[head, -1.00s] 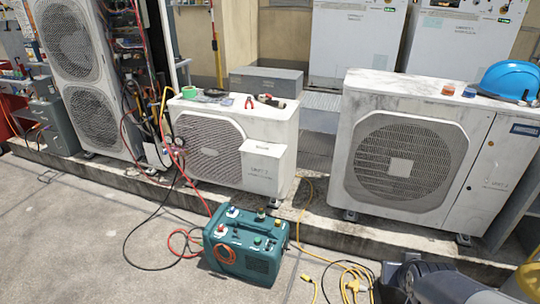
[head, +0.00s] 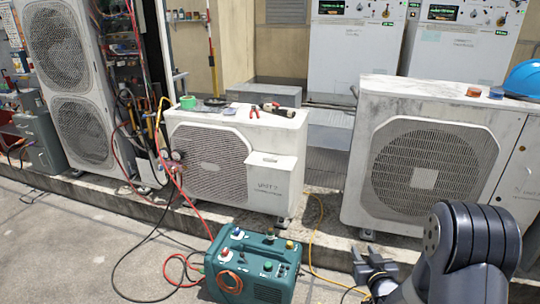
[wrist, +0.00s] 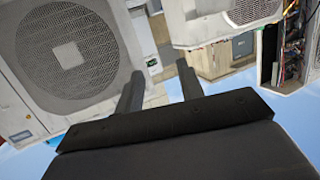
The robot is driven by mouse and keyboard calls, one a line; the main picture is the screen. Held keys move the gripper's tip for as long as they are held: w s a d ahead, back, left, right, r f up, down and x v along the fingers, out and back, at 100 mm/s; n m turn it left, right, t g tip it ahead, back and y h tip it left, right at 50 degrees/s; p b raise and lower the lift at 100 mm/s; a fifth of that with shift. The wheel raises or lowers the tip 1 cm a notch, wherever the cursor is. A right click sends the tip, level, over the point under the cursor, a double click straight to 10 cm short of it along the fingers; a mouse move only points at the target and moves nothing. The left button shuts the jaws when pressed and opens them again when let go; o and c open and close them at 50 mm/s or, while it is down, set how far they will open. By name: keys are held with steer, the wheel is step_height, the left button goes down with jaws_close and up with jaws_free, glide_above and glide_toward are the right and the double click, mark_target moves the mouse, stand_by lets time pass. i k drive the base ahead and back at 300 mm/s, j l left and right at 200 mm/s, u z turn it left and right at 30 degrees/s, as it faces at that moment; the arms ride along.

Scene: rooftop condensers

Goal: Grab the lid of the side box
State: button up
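The side box (head: 271,184) is a white box on the front right of the middle condenser (head: 212,160). Its pale lid (head: 271,160) lies flat on top and looks closed. My gripper (head: 369,264) is low in front of the right condenser, to the right of and below the side box, well apart from it. In the wrist view its two dark fingers (wrist: 160,86) are spread with nothing between them. That view is turned over; a white unit fills its upper right, but I cannot make out the lid there.
The right condenser (head: 430,165) stands close behind my arm. A teal machine (head: 253,268) with red and black hoses sits on the ground in front of the middle condenser. A yellow cable (head: 313,240) runs beside it. Pliers (head: 254,112) and tape (head: 188,102) lie on the middle condenser.

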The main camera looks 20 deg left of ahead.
mark_target(278, 161)
steer(key=i+j+z, duration=0.15)
steer(key=j, duration=0.55)
steer(key=i+j+z, duration=0.1)
steer(key=i+j, duration=0.15)
steer(key=j, duration=0.45)
steer(key=i+j+z, duration=0.15)
steer(key=j, duration=0.6)
steer(key=i+j+z, duration=0.1)
steer(key=j, duration=0.65)
steer(key=i+j+z, duration=0.15)
steer(key=j, duration=0.6)
steer(key=k, duration=0.05)
